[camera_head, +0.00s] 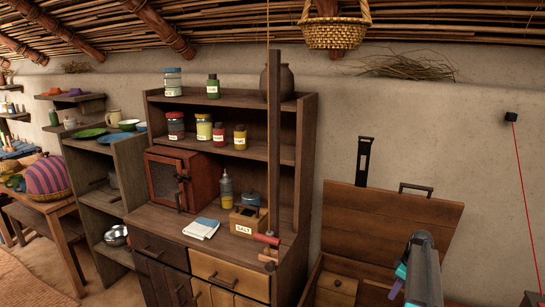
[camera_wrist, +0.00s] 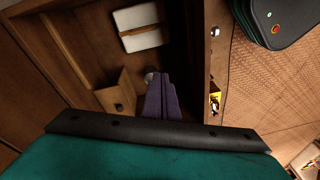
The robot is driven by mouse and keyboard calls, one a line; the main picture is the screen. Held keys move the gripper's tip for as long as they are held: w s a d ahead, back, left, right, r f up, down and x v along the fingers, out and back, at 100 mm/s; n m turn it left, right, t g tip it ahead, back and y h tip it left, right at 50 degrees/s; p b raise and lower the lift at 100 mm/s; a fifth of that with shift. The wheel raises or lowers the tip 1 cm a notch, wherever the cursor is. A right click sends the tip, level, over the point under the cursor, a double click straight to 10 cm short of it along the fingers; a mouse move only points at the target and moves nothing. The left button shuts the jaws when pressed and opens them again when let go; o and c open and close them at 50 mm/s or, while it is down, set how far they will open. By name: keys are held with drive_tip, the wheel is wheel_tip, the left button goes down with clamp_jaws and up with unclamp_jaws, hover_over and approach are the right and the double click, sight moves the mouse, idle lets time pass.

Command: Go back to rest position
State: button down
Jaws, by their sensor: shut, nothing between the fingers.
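My gripper (camera_wrist: 160,82) shows in the wrist view as two purple fingers closed together, with nothing between them. They point down into an open wooden chest. In the head view, my gripper (camera_head: 397,284) is partly hidden by my grey forearm at the lower right. It is over the open chest, whose lid (camera_head: 388,222) stands raised against the wall. A small round pale thing shows right beside the fingertips in the wrist view; I cannot tell whether they touch.
Inside the chest are a small wooden box with a dark knob (camera_wrist: 105,92) and a white, book-like block (camera_wrist: 138,28). The chest's wall (camera_wrist: 217,70) runs close right of the fingers. A tall dark wooden cabinet (camera_head: 310,140) with jars stands left. A woven mat (camera_wrist: 265,85) lies outside.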

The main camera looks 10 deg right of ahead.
drive_tip(key=a+f+m, duration=0.1)
drive_tip(key=a+f, duration=0.1)
drive_tip(key=a, duration=0.5)
drive_tip(key=a+f+m, duration=0.1)
drive_tip(key=a, duration=0.7)
drive_tip(key=a+f+m, duration=0.1)
drive_tip(key=a+f, duration=0.1)
drive_tip(key=a, duration=0.6)
drive_tip(key=shift+f+g+h, duration=0.3)
drive_tip(key=shift+f+h, duration=0.05)
drive_tip(key=shift+h, duration=0.05)
drive_tip(key=s+a+f+m, duration=0.1)
drive_tip(key=s+a, duration=0.2)
drive_tip(key=a, duration=0.4)
drive_tip(key=s+a+f+m+h, duration=0.1)
drive_tip(key=s+a+f, duration=0.15)
drive_tip(key=a, duration=0.45)
drive_tip(key=s+a+m, duration=0.2)
drive_tip(key=s+a, duration=0.2)
drive_tip(key=a, duration=0.4)
drive_tip(key=s+f+g+b, duration=0.5)
drive_tip(key=s+f+b, duration=0.5)
drive_tip(key=s+f, duration=1.5)
wheel_tip(320, 180, down, 4)
drive_tip(key=shift+d+f+g, duration=0.1)
drive_tip(key=shift+d+g, duration=0.1)
drive_tip(key=shift+g, duration=0.1)
